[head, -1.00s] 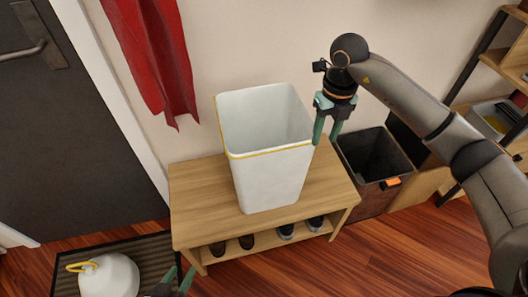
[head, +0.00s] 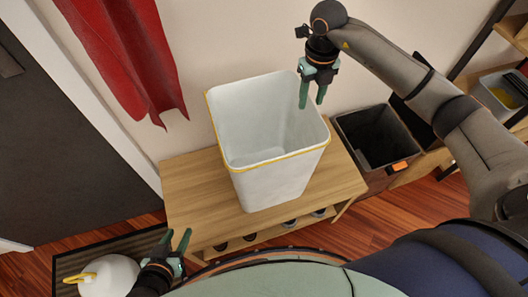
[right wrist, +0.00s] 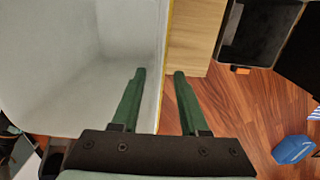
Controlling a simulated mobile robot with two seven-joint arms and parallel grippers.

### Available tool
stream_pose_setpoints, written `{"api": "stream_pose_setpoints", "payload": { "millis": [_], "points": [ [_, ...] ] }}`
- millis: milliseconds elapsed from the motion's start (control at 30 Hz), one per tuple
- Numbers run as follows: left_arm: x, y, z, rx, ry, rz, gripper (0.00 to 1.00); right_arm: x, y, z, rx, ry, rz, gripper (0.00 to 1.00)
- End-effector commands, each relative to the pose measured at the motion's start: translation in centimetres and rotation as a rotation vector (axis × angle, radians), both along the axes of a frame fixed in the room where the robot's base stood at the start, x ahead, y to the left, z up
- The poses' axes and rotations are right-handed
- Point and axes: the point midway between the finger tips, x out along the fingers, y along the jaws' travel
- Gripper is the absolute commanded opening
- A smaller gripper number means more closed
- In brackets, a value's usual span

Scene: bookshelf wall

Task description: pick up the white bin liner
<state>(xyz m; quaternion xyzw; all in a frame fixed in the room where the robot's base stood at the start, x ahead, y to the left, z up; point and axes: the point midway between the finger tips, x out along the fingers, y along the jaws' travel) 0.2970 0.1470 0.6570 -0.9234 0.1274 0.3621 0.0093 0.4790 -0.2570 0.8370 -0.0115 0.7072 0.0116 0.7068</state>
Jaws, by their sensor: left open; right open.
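A tall white bin-shaped liner (head: 275,178) with a yellow rim stands upright and open on a wooden bench. In the right wrist view, its pale wall and yellow edge (right wrist: 168,45) run between my right gripper's two fingers. My right gripper (head: 312,103) is open and points down at the liner's right rim; I cannot tell whether it touches. A rounded white object (head: 112,278) with a yellow loop sits on the mat at lower left, partly hidden by my left gripper. My left gripper (head: 176,238) is open and empty at the bench's front left corner.
The wooden bench (head: 188,185) has shoes on its lower shelf. A dark open bin (head: 375,140) stands right of it. Red cloth (head: 125,55) hangs behind at left. A striped mat (head: 75,262) lies by the door. A blue object (right wrist: 293,149) lies on the floor.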

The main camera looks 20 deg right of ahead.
Motion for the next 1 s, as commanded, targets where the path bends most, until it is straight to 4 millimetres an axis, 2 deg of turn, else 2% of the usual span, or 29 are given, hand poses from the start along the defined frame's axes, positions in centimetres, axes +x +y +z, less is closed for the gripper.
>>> {"api": "stream_pose_setpoints", "payload": {
  "millis": [100,367,700,900,1000],
  "points": [
    [0.1,0.0,0.0,0.000,-0.001,-0.001,0.46,-0.1,0.0,-2.0,0.000,0.003,-0.002,0.44],
    [0.1,-0.1,0.0,-0.001,-0.001,-0.002,0.46,-0.1,0.0,-3.6,0.000,0.001,0.000,0.44],
    [0.1,-0.1,-0.1,-0.001,-0.001,-0.002,0.46,-0.2,0.2,-8.0,0.001,0.000,-0.001,0.44],
    [0.1,-0.1,-0.1,-0.001,-0.001,-0.002,0.46,-0.2,0.1,-8.2,0.000,-0.001,0.000,0.44],
    [0.1,-0.1,-0.1,-0.001,-0.001,-0.002,0.46,-0.2,0.1,-8.2,0.000,-0.001,0.000,0.35]
  ]
}}
